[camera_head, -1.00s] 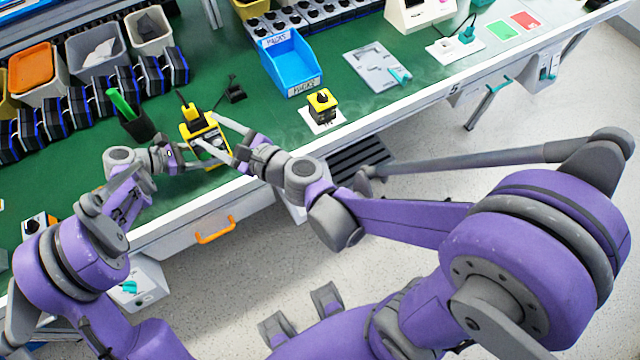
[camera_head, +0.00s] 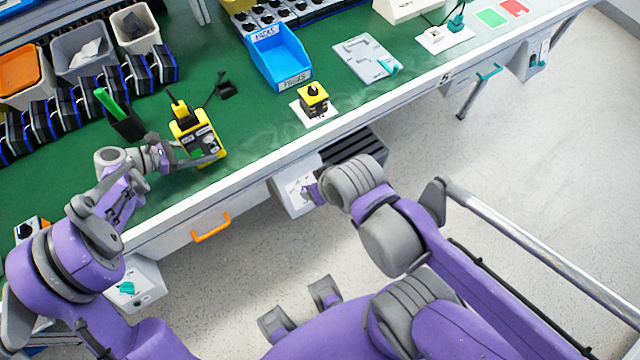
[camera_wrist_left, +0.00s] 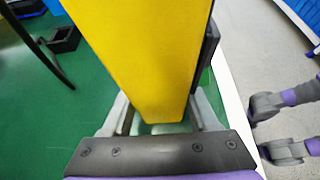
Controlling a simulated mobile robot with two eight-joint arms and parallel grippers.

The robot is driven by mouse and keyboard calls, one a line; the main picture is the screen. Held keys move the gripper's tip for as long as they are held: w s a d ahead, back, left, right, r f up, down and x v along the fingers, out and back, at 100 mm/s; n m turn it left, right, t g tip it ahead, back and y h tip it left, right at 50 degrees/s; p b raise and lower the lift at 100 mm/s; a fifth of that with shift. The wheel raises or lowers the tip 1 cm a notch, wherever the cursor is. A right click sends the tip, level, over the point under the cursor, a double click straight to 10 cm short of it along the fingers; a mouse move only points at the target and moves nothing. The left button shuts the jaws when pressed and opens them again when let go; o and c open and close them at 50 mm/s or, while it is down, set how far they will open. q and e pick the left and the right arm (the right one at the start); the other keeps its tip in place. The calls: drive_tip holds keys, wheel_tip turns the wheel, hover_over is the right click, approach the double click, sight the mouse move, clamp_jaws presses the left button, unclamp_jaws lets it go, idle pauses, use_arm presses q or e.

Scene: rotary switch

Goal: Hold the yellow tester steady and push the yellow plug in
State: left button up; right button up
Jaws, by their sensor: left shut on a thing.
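The yellow tester (camera_head: 187,127), with a dark front panel, stands upright on the green bench near its front edge. It fills the middle of the left wrist view (camera_wrist_left: 145,50). My left gripper (camera_head: 208,160) is shut on its lower part, one finger on each side (camera_wrist_left: 155,120). The yellow plug (camera_head: 178,107) is at the tester's top, with a dark cable running from it. I cannot tell how deep it sits. My right arm is drawn back in front of the bench; its gripper end (camera_head: 311,192) shows only in small part, fingers unclear, away from the tester.
A small black block (camera_head: 225,90) lies behind. A yellow-and-black switch (camera_head: 314,98) on a white plate and a blue bin (camera_head: 280,58) are to the right. Bench between them is clear.

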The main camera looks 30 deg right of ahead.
idle(0.3)
use_arm(q)
drive_tip(key=o, duration=1.5)
drive_tip(key=shift+a, duration=0.1)
drive_tip(key=v, duration=1.2)
